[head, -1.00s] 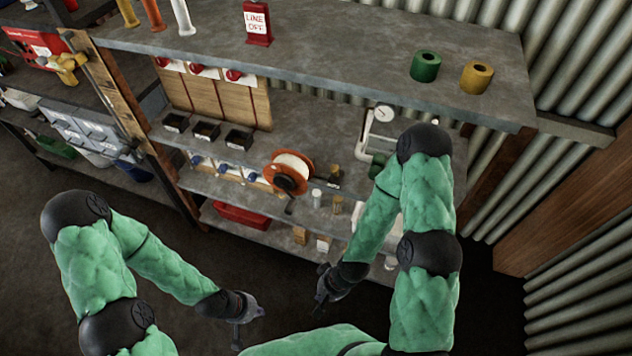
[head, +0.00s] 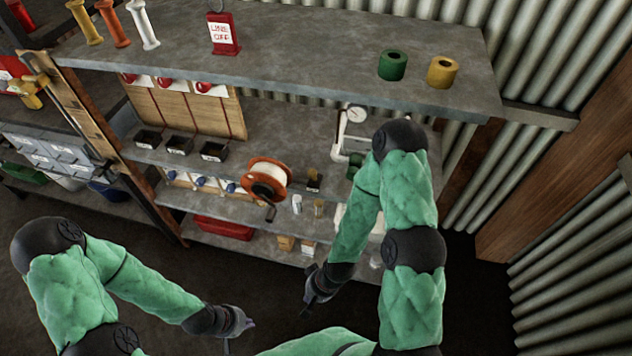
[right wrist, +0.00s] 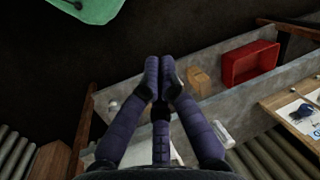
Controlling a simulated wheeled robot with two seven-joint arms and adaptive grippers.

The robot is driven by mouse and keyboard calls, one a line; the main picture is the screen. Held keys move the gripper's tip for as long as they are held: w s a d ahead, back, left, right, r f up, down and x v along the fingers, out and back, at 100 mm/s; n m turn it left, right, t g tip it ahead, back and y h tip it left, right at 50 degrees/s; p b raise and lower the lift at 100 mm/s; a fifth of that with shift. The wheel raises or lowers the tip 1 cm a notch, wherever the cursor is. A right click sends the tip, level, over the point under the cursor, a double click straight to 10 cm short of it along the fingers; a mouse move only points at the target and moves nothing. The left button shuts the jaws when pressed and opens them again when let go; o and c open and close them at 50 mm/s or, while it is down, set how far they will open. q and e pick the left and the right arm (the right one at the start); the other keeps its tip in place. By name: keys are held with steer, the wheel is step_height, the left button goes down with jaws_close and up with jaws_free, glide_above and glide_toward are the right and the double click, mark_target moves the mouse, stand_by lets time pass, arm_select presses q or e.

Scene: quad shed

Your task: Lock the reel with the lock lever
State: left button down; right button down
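The reel (head: 267,178) has orange flanges and a pale wound core, and stands on the middle shelf of the workbench. A dark crank-like handle (head: 270,212) hangs at its lower front. A small dark upright piece (head: 313,181) stands just right of the reel; I cannot tell which part is the lock lever. My right gripper (head: 309,307) is low in front of the shelves, apart from the reel. In the right wrist view its fingers (right wrist: 160,68) meet at the tips with nothing visible between them. My left gripper (head: 238,335) hangs low at the left, away from the shelves; its opening is unclear.
White pipework with a gauge (head: 355,115) stands right of the reel, partly behind my right arm. Small bottles (head: 297,204) stand near the reel. Black bins (head: 213,151) are at its left. A red bin (right wrist: 250,62) and a cardboard box (right wrist: 198,82) sit on the low shelf.

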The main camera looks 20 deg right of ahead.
steer(key=w+d+r+m+t+h, duration=0.2)
steer(key=w+d+r+m+t, duration=0.1)
steer(key=r+m, duration=0.5)
steer(key=w+d+r+m+t+h+b, duration=0.1)
steer(key=w+d+r+m+t+h, duration=0.1)
steer(key=r+m+t, duration=0.3)
steer(key=w+d+r+m+t+h, duration=0.1)
steer(key=w+d+r+m+t, duration=0.3)
steer(key=r+m, duration=0.8)
steer(key=shift+w+d+r+m+h+b, duration=0.25)
steer(key=shift+w+d+m+h+b, duration=0.2)
steer(key=shift+m, duration=2.75)
steer(key=b, duration=0.3)
glide_toward(313, 176)
steer(key=w+d+f, duration=0.2)
steer(key=w+f, duration=0.3)
steer(key=f, duration=0.1)
steer(key=shift+w+d+r, duration=0.15)
steer(key=shift+w, duration=0.55)
